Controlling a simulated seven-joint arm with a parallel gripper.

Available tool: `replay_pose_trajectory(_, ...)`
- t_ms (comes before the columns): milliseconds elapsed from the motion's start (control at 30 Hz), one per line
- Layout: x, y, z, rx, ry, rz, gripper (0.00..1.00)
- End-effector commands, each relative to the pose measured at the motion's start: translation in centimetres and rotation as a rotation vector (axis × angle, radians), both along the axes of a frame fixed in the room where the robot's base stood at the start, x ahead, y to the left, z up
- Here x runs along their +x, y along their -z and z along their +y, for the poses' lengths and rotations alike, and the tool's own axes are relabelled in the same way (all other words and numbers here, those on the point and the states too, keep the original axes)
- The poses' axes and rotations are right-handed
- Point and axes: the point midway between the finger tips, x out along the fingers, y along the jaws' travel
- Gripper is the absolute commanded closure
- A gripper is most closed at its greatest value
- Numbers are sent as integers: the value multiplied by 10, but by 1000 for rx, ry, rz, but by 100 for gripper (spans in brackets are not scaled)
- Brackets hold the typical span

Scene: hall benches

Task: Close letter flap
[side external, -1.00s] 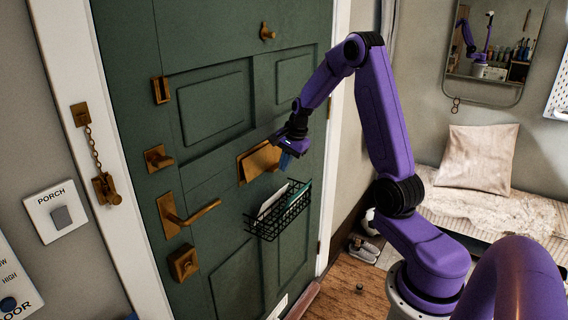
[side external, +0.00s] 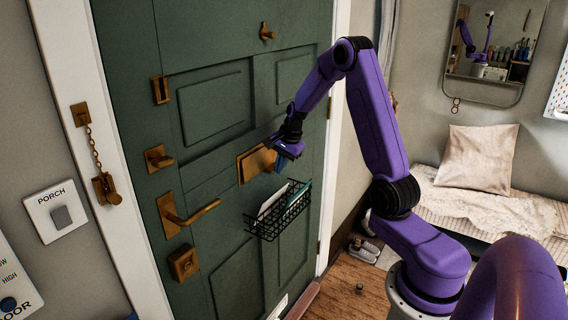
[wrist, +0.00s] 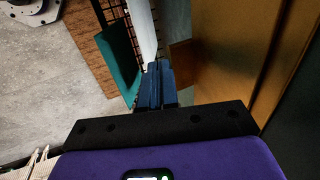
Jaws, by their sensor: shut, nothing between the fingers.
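The brass letter flap (side external: 250,166) is at mid-height on the green door (side external: 215,100). It seems to stand out from the door, but how far I cannot tell. My gripper (side external: 282,165) is shut and empty, at the flap's right end, and hides part of it. In the wrist view, my gripper's blue fingertips (wrist: 156,82) are together, and the brass flap (wrist: 228,45) fills the area to their right. Whether the fingers touch it is unclear.
A black wire basket (side external: 280,217) with papers hangs on the door just below my gripper. A brass lever handle (side external: 190,213) is lower left. A bench with a cushion (side external: 477,158) stands at the right.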

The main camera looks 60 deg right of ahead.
Motion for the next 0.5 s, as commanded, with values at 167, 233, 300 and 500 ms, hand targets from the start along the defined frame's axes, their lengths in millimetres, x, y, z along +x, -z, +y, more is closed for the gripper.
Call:
replay_pose_trajectory(167,-1,0,0,0,0,0,100)
replay_pose_trajectory(233,-5,0,0,0,1,1,100)
replay_pose_trajectory(300,-11,-1,-1,1,3,1,100)
replay_pose_trajectory(500,-42,-4,0,1,4,0,100)
